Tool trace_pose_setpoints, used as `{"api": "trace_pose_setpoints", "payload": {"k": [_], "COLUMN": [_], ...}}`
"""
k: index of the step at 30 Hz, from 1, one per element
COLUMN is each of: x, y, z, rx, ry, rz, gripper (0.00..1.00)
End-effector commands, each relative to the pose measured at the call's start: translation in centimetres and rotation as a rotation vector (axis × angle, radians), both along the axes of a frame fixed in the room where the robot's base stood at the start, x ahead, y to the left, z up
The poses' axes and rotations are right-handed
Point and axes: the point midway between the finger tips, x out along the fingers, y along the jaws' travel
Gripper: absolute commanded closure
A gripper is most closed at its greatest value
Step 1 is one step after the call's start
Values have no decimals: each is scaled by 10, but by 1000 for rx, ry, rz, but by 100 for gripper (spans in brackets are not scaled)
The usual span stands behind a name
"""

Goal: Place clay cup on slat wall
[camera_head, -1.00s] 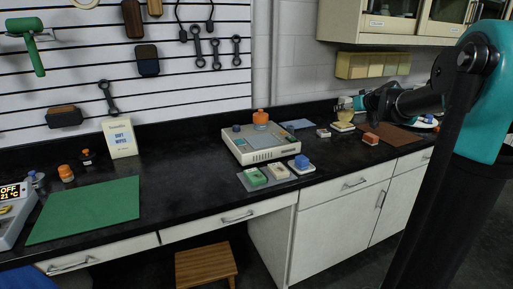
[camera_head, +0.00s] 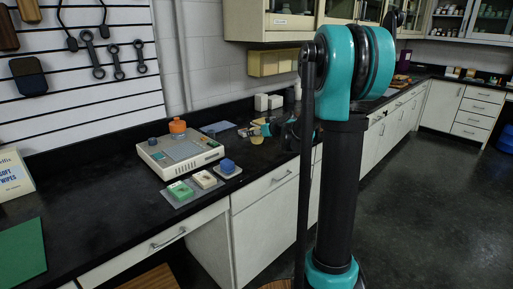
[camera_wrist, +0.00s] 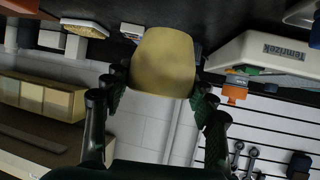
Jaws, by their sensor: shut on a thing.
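The clay cup (camera_wrist: 163,62), plain tan-yellow, sits between the fingers of my gripper (camera_wrist: 160,92) in the wrist view, which appears upside down. The gripper is shut on the cup. In the head view my gripper (camera_head: 266,128) is small, above the counter and right of the beige instrument; the cup there is partly hidden and hard to make out. The slat wall (camera_head: 95,108) is white with dark horizontal slots, at the left of the head view. It also shows at the lower right of the wrist view (camera_wrist: 262,122).
The beige instrument (camera_head: 152,153) with an orange-topped item (camera_head: 178,126) stands between gripper and slat wall. Tools hang on the wall, including several wrenches (camera_head: 93,56) and a dark pad (camera_head: 28,77). A yellowish bin (camera_head: 275,62) hangs under the cabinet.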

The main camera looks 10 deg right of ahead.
Motion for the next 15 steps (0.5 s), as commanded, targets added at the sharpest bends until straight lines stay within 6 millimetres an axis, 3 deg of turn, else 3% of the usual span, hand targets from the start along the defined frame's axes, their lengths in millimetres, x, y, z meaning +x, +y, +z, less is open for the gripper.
{"api": "trace_pose_setpoints", "payload": {"k": [3,10,15], "x": [0,0,1], "y": [0,0,0], "z": [-21,-39,-63], "rx": [0,0,0], "ry": [0,0,0], "rz": [0,0,0], "gripper": [75,75,75]}}
